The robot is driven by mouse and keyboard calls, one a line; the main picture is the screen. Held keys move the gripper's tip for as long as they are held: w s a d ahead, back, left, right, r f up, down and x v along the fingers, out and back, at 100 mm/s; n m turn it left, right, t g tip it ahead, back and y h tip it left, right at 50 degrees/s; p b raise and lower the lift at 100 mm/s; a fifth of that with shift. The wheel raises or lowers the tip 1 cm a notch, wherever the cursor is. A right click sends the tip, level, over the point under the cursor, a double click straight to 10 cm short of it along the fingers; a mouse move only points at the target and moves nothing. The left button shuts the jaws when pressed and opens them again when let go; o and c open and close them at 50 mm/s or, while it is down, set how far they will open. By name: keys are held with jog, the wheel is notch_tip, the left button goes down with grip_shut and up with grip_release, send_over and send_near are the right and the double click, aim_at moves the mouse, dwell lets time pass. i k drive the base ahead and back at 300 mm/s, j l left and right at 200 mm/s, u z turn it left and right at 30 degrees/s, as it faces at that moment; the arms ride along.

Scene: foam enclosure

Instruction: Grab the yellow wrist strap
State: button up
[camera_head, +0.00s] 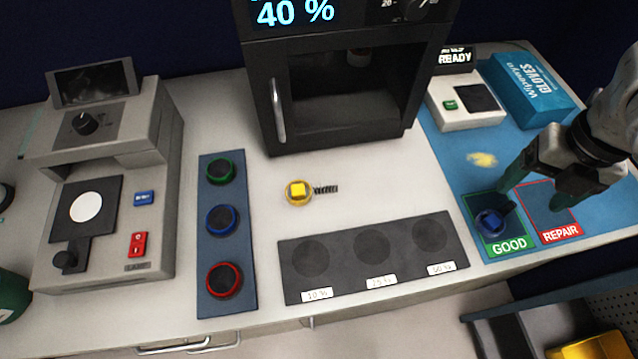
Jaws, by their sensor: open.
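The yellow wrist strap (298,192) lies on the white bench in front of the dark chamber, its short black coiled lead pointing right. Nothing covers it. My gripper (535,202) is at the right, over the GOOD and REPAIR squares, well apart from the yellow strap. Its fingers are open, with one near the GOOD square and one over the REPAIR square. A blue round strap (490,222) lies on the green GOOD square (510,247), left of my fingers and not held.
A dark pad with several round spots (345,260) lies in front of the yellow strap. A blue-grey holder with coloured rings (208,265) is to its left. The dark chamber (345,100) stands behind. A tester (110,190) is far left; a glove box (530,90) is back right.

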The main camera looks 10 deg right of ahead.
aim_at(298, 186)
jog(key=j+u, duration=0.2)
jog(key=u, duration=0.15)
jog(key=j+u, duration=0.25)
jog(key=u, duration=0.15)
jog(key=j+u, duration=0.35)
jog(key=k+l, duration=0.05)
jog(key=l, duration=0.05)
